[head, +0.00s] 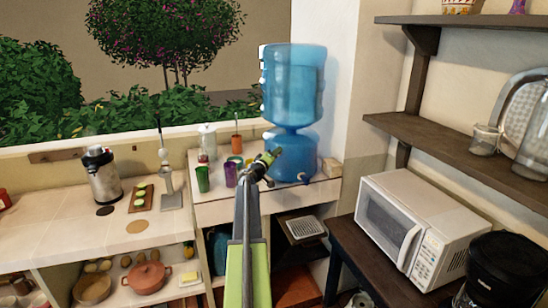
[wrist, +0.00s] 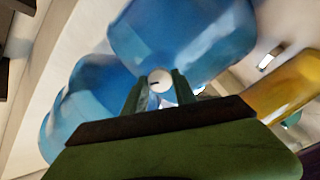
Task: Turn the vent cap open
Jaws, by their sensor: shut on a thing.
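The blue water dispenser, with a large bottle (head: 292,88) over a rounded lower vessel (head: 292,160), stands on the tiled counter by the wall corner. Both blue bodies also show in the wrist view, the larger one at the top (wrist: 185,35). The white round vent cap (wrist: 159,80) has a short dark mark, roughly level and slightly tilted. My gripper (wrist: 158,77) is shut on the vent cap, one finger on each side. In the head view my gripper (head: 271,157) is at the left front of the lower vessel and hides the cap.
A green cup (head: 203,178) and a purple cup (head: 230,174) stand just left of my gripper. A small tan box (head: 331,168) is right of the dispenser. A white microwave (head: 420,222) and wall shelves (head: 455,148) are at the right. A steel flask (head: 102,175) stands far left.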

